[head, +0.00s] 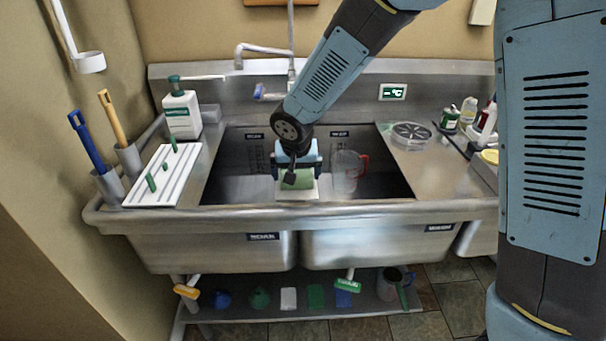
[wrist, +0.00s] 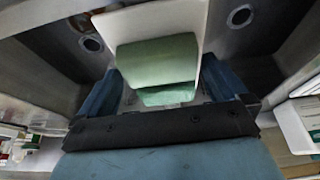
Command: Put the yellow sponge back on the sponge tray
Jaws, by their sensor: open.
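A small yellow piece (head: 490,156) shows at the far right edge of the counter, partly cut off by my arm; I cannot tell if it is the yellow sponge. A white tray-like piece (head: 283,190) sits at the sink's divider near the front rim, with a green block (head: 297,178) on it. In the wrist view the white piece (wrist: 195,15) lies behind the green block (wrist: 160,62). My gripper (head: 298,165) is open right over the green block, its fingers to either side; whether they touch it is unclear. No yellow shows in the wrist view.
A clear jug (head: 347,172) with a red handle stands in the right basin, close to my gripper. A white rack (head: 160,178) and white bottle (head: 182,114) stand left. A round drain strainer (head: 412,132) and several bottles are right. A low shelf (head: 255,311) holds several items.

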